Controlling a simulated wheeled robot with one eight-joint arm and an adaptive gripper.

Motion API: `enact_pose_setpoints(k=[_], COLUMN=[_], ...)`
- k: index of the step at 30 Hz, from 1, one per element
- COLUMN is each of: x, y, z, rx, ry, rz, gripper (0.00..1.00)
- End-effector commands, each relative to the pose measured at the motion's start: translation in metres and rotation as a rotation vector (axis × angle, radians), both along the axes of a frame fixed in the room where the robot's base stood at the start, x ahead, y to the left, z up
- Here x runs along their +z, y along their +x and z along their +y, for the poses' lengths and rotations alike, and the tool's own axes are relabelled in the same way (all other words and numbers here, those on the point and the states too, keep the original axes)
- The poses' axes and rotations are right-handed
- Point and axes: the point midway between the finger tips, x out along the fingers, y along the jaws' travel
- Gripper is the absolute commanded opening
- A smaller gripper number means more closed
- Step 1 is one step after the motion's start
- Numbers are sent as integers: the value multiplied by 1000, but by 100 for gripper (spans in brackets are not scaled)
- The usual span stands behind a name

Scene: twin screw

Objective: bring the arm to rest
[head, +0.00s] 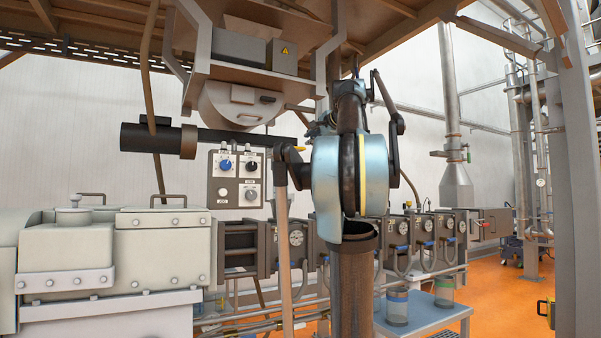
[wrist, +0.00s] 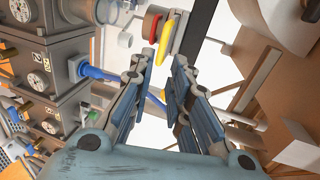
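My gripper (wrist: 165,58) shows in the wrist view with its two blue-grey fingers apart and bright background between their tips. Nothing is seen held between them. Beyond the tips are a yellow part (wrist: 166,38) and a red-rimmed round part (wrist: 151,25); I cannot tell how far off they are. In the head view my arm stands upright in the middle, with its pale blue links (head: 338,178) raised in front of the machine. The fingers are hidden behind the arm there.
A dark horizontal bar (head: 245,138) passes left of my arm. A control panel (head: 238,178) and grey hopper (head: 235,100) are close by. Barrel boxes with gauges (head: 297,238) run behind. A blue table (head: 425,312) holds jars. Orange floor (head: 495,305) is open at right.

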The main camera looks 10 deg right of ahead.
Motion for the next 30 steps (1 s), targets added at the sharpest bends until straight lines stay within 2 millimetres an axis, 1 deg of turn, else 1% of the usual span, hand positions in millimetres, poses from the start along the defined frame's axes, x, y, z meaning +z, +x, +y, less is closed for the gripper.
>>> enact_pose_setpoints(k=[5, 7, 8, 11, 14, 15, 17, 18, 20, 21, 23, 24, 26, 27, 29, 30], x=[-1, -8, -14, -47, -97, -119, -153, -175, -208, -230, -264, -286, -319, -340, -373, -395], y=[0, -2, -4, -15, -33, -41, -54, -64, -78, -89, -104, -115, -132, -143, -161, -173], z=[1, 5, 8, 24, 45, 54, 65, 71, 80, 85, 91, 95, 100, 102, 104, 105], rx=[2, 14, 24, 76, 154, 187, 235, 267, 313, 341, 386, 415, 457, 484, 524, 552], ry=[-2, -16, -28, -93, -188, -229, -291, -331, -387, -426, -481, -517, -572, -608, -660, -694], rz=[1, 6, 12, 40, 81, 99, 125, 144, 172, 190, 216, 235, 262, 280, 308, 327], gripper=[17, 17, 17, 17, 17, 17, 17, 17, 17, 17, 17, 17, 17, 17, 17, 17])
